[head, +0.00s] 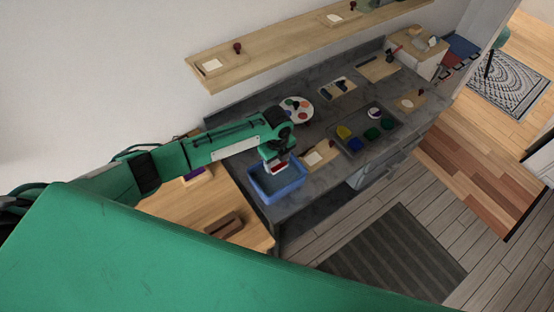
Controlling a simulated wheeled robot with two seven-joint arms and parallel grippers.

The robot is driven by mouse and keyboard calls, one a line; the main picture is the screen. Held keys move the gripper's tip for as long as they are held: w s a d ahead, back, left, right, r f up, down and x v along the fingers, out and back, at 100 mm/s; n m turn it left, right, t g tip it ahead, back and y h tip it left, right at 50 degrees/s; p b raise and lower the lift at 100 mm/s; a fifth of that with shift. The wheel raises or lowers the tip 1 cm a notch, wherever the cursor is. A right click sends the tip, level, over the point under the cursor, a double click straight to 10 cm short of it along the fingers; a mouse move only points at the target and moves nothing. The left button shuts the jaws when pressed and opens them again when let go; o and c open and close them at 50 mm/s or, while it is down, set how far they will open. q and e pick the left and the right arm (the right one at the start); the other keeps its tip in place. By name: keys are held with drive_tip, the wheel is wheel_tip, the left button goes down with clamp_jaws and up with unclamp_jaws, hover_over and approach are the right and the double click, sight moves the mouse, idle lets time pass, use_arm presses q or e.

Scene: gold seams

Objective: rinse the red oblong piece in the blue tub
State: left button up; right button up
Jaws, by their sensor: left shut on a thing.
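The blue tub (290,189) stands at the near left end of the dark grey counter, with a dull blue-grey inside. My left gripper (277,168) points down over the tub's far part. It is shut on the red piece (279,168), of which only a small red patch shows by the fingertips. Whether the piece touches anything inside the tub cannot be told from this angle. My right gripper is not in view.
A wooden board with a white sheet (314,158) lies right beside the tub. A grey tray (352,152) with coloured pots and a round paint palette (297,108) are farther along. A wooden table (255,230) adjoins at left. A wall shelf (270,54) runs above.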

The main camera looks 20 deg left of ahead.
use_arm(q)
drive_tip(key=b, duration=0.5)
hover_over(277, 181)
wheel_tip(277, 181, down, 6)
drive_tip(key=shift+f, duration=0.25)
drive_tip(key=shift+f+b, duration=1.75)
drive_tip(key=shift+w+d, duration=0.15)
drive_tip(key=shift+w+d, duration=0.2)
drive_tip(key=shift+w, duration=0.1)
drive_tip(key=shift+s+a+r, duration=0.1)
drive_tip(key=shift+s+a+p, duration=0.15)
drive_tip(key=shift+s+p, duration=0.05)
drive_tip(key=shift+p, duration=0.15)
drive_tip(key=shift+s+a, duration=0.15)
drive_tip(key=shift+s, duration=0.05)
